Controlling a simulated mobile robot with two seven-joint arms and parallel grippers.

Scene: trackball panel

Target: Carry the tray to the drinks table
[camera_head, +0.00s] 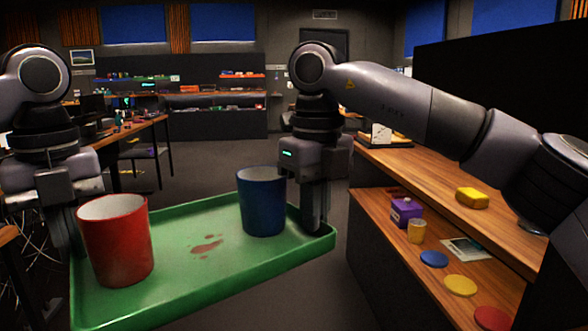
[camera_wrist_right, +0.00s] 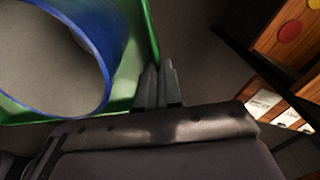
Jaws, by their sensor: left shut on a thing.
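The green tray (camera_head: 190,240) is held up in front of me, above the floor. A red cup (camera_head: 117,245) stands upright on its left part and a blue cup (camera_head: 262,205) stands near its right end. A reddish-brown stain marks the tray between them. My left gripper (camera_head: 68,235) is shut on the tray's left end; its fingertips are partly hidden behind the red cup. My right gripper (camera_head: 315,210) is at the right end, with its fingers close together at the rim. The right wrist view shows these fingers (camera_wrist_right: 158,85) by the green rim and the blue cup (camera_wrist_right: 100,45).
A wooden shelf unit (camera_head: 440,205) stands close on the right, with a yellow block (camera_head: 472,198), a purple container (camera_head: 405,211) and coloured discs on it. A wooden table (camera_head: 130,130) is further back on the left. Grey floor (camera_head: 215,165) lies open ahead.

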